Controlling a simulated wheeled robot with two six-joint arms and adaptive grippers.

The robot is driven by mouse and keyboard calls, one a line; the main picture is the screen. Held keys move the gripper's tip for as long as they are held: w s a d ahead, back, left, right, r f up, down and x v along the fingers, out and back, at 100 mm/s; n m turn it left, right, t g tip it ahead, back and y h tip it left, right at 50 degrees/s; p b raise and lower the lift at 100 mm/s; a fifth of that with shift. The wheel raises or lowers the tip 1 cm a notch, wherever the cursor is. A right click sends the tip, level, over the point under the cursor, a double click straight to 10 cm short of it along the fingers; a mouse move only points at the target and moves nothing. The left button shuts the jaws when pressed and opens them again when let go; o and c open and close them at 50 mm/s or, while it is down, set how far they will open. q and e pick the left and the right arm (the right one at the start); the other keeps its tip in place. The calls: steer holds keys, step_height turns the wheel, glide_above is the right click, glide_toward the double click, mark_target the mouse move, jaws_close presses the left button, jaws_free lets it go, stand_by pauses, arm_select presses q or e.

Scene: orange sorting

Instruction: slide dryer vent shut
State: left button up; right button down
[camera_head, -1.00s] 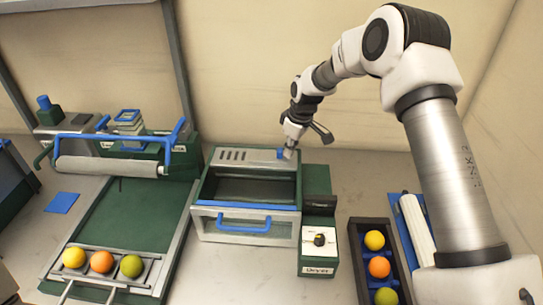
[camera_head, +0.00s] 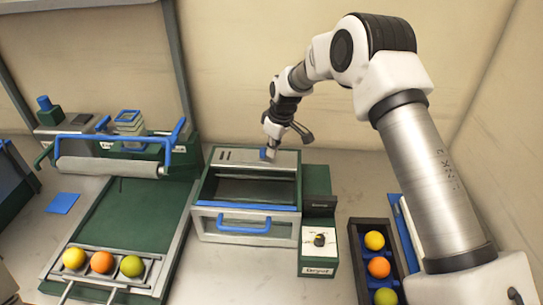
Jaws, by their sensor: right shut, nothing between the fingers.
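The dryer (camera_head: 248,190) is a green and grey box in the middle of the table, with a blue handle (camera_head: 244,223) on its front. Its vent (camera_head: 238,157) is a grey slotted strip along the back of the top. A blue tab (camera_head: 263,154) stands on the vent's plate, right of the strip's middle. A couple of dark slots show at the left end; the rest of the strip looks plain. My right gripper (camera_head: 272,142) is shut and empty, with its tip down at the tab's right side, seemingly touching it. My left gripper is out of view.
A dial panel (camera_head: 319,240) joins the dryer's right side. A dark tray (camera_head: 359,262) holds yellow, orange and green balls. On the left, a green board (camera_head: 122,215) has a roller (camera_head: 108,167) and three balls in front. A wall stands close behind.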

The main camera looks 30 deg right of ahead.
mark_target(258, 157)
steer(key=shift+w+a, duration=0.5)
steer(key=shift+a, duration=0.35)
steer(key=shift+w+a, duration=0.5)
steer(key=shift+a, duration=0.3)
steer(key=r+p, duration=0.4)
steer(key=d+r+p, duration=0.1)
steer(key=r+p, duration=0.1)
steer(key=r, duration=0.1)
steer(key=shift+s+r, duration=0.1)
steer(key=shift+s, duration=0.2)
